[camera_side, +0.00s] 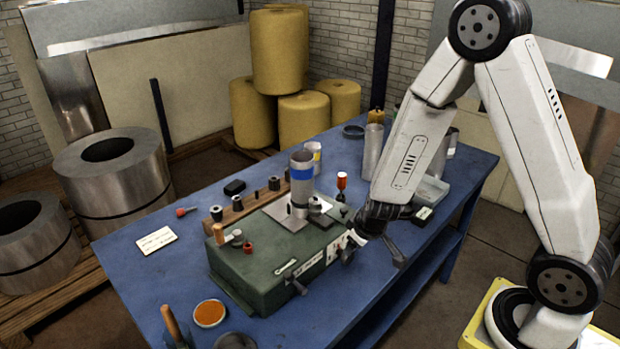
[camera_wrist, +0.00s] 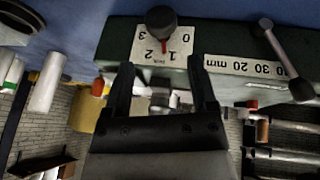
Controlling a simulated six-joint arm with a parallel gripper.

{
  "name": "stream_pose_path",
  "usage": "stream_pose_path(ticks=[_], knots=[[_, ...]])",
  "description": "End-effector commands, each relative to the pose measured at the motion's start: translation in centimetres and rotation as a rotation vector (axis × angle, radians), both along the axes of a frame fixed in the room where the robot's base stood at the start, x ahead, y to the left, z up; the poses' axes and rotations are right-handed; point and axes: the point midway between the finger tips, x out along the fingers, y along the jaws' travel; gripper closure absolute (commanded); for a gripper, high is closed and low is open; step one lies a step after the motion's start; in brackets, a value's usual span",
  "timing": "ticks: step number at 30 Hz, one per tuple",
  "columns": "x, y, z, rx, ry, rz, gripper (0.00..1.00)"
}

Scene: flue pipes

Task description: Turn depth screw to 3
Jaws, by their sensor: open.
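A black round knob (camera_wrist: 161,18) sticks out from the front of the green machine (camera_side: 262,280) in the wrist view. Under it is a white plate (camera_wrist: 147,50) marked 0, 1, 2, 3, seen upside down. A small red pointer (camera_wrist: 164,46) shows by the knob, between the 1 and 2 marks. I take this knob for the depth screw. My gripper (camera_wrist: 160,68) is open and empty, its two fingers spread below the knob in the picture and not around it. In the side view my gripper (camera_side: 378,250) is just right of the machine's front face.
A lever (camera_wrist: 285,60) stands beside a 0–30 mm scale (camera_wrist: 243,66), near my finger on the right. A grey pipe with a blue band (camera_side: 301,183) stands upright on the machine. A red-topped tool (camera_side: 341,182) and several cylinders stand behind on the blue table (camera_side: 185,258).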

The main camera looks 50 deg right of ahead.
Motion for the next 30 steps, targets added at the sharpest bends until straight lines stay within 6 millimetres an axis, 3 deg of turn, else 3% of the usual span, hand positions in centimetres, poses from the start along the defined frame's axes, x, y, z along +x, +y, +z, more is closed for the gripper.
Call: stream_pose_path(ticks=[6, 20, 30], knots=[[0.0, 0.0, 2.0, 0.003, -0.004, 0.000, 0.27], [0.0, 0.0, 4.2, 0.004, -0.002, 0.000, 0.27], [1.3, 0.1, 2.4, 0.214, 0.025, -0.013, 0.27]])
